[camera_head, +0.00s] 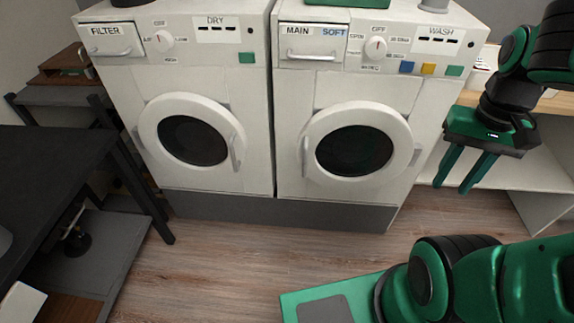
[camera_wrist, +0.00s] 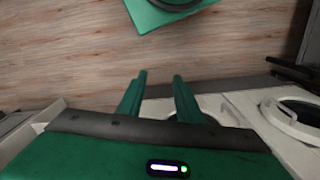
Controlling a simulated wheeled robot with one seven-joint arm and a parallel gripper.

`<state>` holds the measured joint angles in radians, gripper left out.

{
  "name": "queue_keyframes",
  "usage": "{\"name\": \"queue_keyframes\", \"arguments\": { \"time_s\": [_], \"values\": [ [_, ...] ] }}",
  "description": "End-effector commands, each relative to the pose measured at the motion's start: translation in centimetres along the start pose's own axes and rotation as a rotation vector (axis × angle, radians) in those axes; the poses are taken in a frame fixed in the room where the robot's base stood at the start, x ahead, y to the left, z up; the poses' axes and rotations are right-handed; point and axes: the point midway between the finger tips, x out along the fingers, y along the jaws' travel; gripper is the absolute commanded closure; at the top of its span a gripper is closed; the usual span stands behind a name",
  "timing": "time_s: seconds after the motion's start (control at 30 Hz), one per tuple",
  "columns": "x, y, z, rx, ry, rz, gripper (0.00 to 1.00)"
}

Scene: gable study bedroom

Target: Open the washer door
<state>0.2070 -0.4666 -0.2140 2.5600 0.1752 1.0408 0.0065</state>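The washer (camera_head: 291,95), labelled WASH, is the right of two white front-loading machines. Its round door (camera_head: 398,118) with a dark window looks shut. A vertical white handle (camera_head: 306,157) sits on the left side of the door ring. My gripper (camera_head: 452,188) is to the right of the washer, with its green fingers pointing down. The fingers are apart with nothing between them. It also shows in the wrist view (camera_wrist: 160,76), above the wooden floor.
A dryer (camera_head: 255,95) stands left of the washer, with its round door shut. A black table (camera_head: 60,150) is at the left. A white shelf unit with a wooden top (camera_head: 550,104) is at the right. The floor (camera_head: 235,245) before the machines is clear.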

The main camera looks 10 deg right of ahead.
Motion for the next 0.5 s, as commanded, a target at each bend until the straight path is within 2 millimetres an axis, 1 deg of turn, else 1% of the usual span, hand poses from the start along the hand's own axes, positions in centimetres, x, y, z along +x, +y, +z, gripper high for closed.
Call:
{"name": "queue_keyframes", "arguments": {
  "time_s": [0.37,0.4,0.43,0.5],
  "values": [
    [0.0,-0.01,-0.03,0.0,0.0,0.0,0.67],
    [-0.31,0.38,0.61,-0.003,0.008,-0.003,0.67],
    [-0.41,0.45,0.7,-0.005,0.015,-0.004,0.67],
    [-0.28,0.16,-0.05,-0.012,0.024,0.005,0.67]
  ]
}}
